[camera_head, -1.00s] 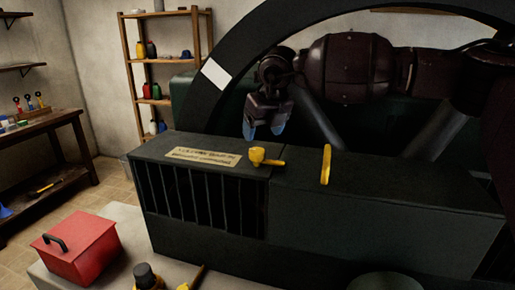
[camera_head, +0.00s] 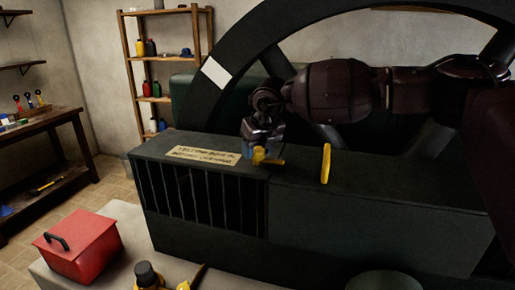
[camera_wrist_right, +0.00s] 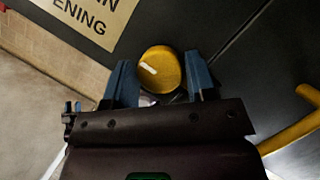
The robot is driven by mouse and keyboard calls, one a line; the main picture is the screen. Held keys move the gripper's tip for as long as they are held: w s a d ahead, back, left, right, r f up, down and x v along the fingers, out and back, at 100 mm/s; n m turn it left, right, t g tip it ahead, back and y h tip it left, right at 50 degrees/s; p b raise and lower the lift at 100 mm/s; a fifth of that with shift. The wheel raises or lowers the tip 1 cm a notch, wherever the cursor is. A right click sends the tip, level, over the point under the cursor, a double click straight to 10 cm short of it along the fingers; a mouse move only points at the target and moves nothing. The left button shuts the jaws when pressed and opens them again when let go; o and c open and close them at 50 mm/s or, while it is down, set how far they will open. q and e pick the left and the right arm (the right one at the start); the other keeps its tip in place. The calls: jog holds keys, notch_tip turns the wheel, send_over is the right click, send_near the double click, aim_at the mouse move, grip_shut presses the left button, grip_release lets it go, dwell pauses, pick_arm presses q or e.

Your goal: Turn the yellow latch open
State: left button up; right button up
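The yellow latch (camera_head: 272,161) sits on top of the dark green machine housing (camera_head: 390,190), with a round knob and a short lever that points right in the head view. My right gripper (camera_head: 252,155) is down at the knob, coming from behind it. In the right wrist view, the blue fingers (camera_wrist_right: 160,72) stand apart, one on each side of the round yellow knob (camera_wrist_right: 160,68), with small gaps showing. The latch's lever is hidden there. My left gripper is not in view.
A yellow bar handle (camera_head: 326,163) stands on the housing to the right of the latch. A lettered label (camera_head: 203,155) lies to its left. A large dark wheel (camera_head: 222,62) rises behind. A red toolbox (camera_head: 80,247) sits on the pale surface at front left.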

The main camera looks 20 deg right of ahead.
jog(key=c, duration=0.5)
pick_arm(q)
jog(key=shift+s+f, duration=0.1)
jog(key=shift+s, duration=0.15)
